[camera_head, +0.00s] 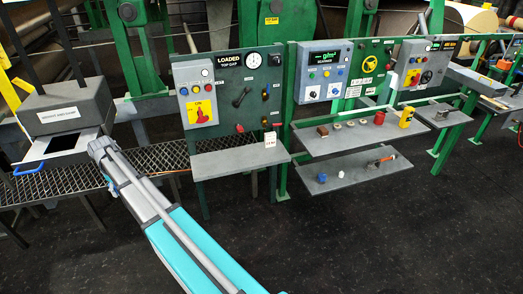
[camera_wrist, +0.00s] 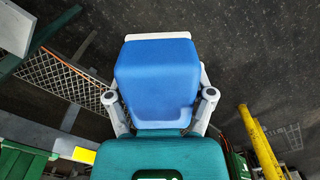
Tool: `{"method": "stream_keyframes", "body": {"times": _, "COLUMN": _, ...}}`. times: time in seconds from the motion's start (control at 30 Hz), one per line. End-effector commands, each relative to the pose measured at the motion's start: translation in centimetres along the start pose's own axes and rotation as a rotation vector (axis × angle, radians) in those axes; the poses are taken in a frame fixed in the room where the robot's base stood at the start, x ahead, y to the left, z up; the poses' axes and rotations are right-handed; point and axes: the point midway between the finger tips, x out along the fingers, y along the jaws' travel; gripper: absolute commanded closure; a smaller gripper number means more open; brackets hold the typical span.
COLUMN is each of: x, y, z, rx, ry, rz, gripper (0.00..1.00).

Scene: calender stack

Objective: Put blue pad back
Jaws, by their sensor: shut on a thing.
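A blue pad (camera_wrist: 158,80) with rounded corners and a pale strip along its far edge fills the middle of the wrist view. My gripper (camera_wrist: 160,97) is shut on it, with one grey finger against each side. In the head view my gripper (camera_head: 102,148) is at the left, beside the grey labelled box and its pale plate. The pad cannot be made out in the head view; my arm seems to hide it.
A grey box (camera_head: 65,108) sits over a pale plate with a dark opening and a blue loop (camera_head: 31,169). A mesh walkway (camera_head: 160,157) runs behind my arm. The dark floor is clear.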

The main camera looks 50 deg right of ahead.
Motion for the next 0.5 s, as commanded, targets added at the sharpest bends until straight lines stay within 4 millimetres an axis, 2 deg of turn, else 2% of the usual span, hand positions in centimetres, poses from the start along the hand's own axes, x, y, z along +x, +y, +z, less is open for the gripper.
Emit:
{"method": "stream_keyframes", "body": {"times": 0.03, "x": 1.5, "y": 0.0, "z": 0.0, "rx": 0.000, "ry": 0.000, "rz": 0.000, "gripper": 0.68}}
{"method": "stream_keyframes", "body": {"times": 0.2, "x": 3.1, "y": 0.0, "z": 0.0, "rx": 0.001, "ry": 0.000, "rz": 0.000, "gripper": 0.68}}
{"method": "stream_keyframes", "body": {"times": 0.5, "x": 3.7, "y": 0.1, "z": 0.0, "rx": 0.001, "ry": 0.000, "rz": 0.000, "gripper": 0.68}}
